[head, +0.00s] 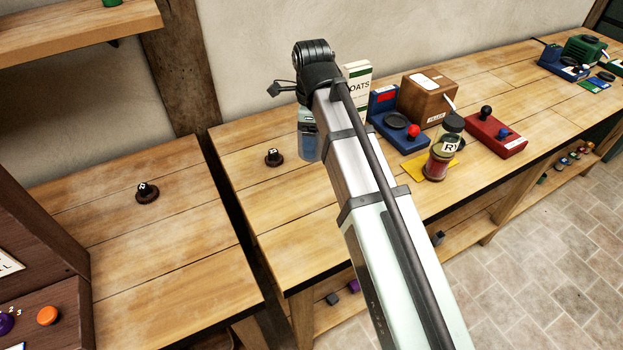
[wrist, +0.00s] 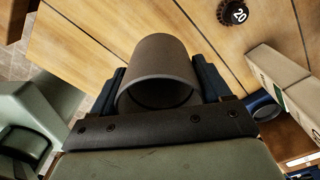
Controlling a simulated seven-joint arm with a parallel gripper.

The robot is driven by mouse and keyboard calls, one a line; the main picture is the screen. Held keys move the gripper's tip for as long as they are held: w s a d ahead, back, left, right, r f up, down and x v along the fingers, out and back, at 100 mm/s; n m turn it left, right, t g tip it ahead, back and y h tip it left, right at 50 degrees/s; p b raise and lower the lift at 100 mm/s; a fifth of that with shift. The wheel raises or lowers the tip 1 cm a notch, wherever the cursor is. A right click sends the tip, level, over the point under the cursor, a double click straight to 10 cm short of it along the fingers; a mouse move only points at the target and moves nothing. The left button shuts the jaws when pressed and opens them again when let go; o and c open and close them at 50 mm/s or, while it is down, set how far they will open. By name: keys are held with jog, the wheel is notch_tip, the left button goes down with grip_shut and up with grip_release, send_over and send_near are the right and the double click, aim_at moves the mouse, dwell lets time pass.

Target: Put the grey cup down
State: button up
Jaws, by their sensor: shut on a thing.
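The grey cup (wrist: 158,58) is in the middle of the wrist view, with its open mouth towards the camera. My gripper (wrist: 161,84) is shut on it, one dark finger on each side. Wooden bench boards show beyond the cup. I cannot tell whether its far end touches them. In the head view the cup cannot be made out, and my arm hides part of the bench near the wrist.
The wooden bench (head: 240,190) has a dark knobbed weight (head: 273,157). An oats box (head: 358,75), blue scale (head: 392,122), wooden box (head: 428,97), jar (head: 437,163) and red device (head: 495,137) stand to the right. A gap separates the left bench (head: 110,240).

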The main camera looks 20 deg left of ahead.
jog(key=shift+s+f, duration=0.1)
jog(key=shift+f, duration=4.95)
jog(key=shift+f, duration=0.1)
jog(key=o, duration=1.1)
jog(key=shift+o, duration=0.2)
notch_tip(320, 180, up, 12)
jog(key=shift+r, duration=0.15)
